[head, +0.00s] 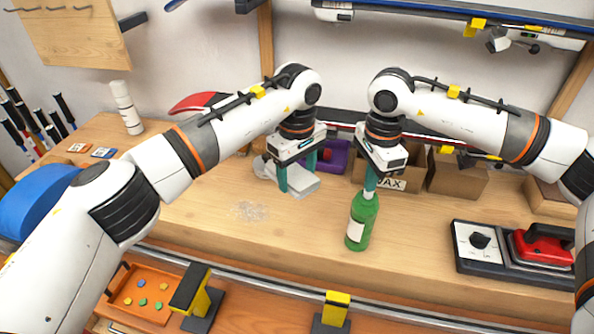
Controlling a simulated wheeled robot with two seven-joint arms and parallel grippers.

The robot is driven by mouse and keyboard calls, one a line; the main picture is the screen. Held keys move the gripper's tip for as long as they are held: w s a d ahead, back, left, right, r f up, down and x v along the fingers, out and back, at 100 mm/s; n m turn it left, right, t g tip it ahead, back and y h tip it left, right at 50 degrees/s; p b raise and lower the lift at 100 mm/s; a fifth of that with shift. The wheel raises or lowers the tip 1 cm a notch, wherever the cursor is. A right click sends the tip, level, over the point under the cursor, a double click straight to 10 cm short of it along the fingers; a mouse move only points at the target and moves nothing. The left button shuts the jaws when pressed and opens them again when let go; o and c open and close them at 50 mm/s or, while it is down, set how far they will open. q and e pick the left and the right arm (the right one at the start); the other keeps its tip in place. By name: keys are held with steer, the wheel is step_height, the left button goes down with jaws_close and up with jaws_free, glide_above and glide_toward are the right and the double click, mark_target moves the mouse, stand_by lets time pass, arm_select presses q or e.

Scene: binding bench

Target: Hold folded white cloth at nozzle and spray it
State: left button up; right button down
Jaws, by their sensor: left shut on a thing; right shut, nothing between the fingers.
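The folded white cloth (302,187) is a pale flat slab low over the bench, left of the bottle. My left gripper (297,178) is shut on it, with one teal finger on each side. A green bottle (363,222) with a white label stands upright on the bench. My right gripper (369,192) is shut and empty, its fingertips directly over the bottle's top. The nozzle is hidden behind the fingers, and I cannot tell whether they touch it. A gap separates the cloth from the bottle.
A pale speckled patch (249,211) lies on the bench at front left. Cardboard boxes (457,174) and a purple bin (338,157) stand behind. A device with a dial and red handle (480,243) is at right.

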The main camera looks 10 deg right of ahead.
stand_by(0.4)
steer(key=shift+r, duration=0.55)
steer(key=shift+r, duration=0.1)
step_height(320, 180, up, 7)
stand_by(0.5)
step_height(320, 180, up, 12)
stand_by(0.7)
stand_by(0.6)
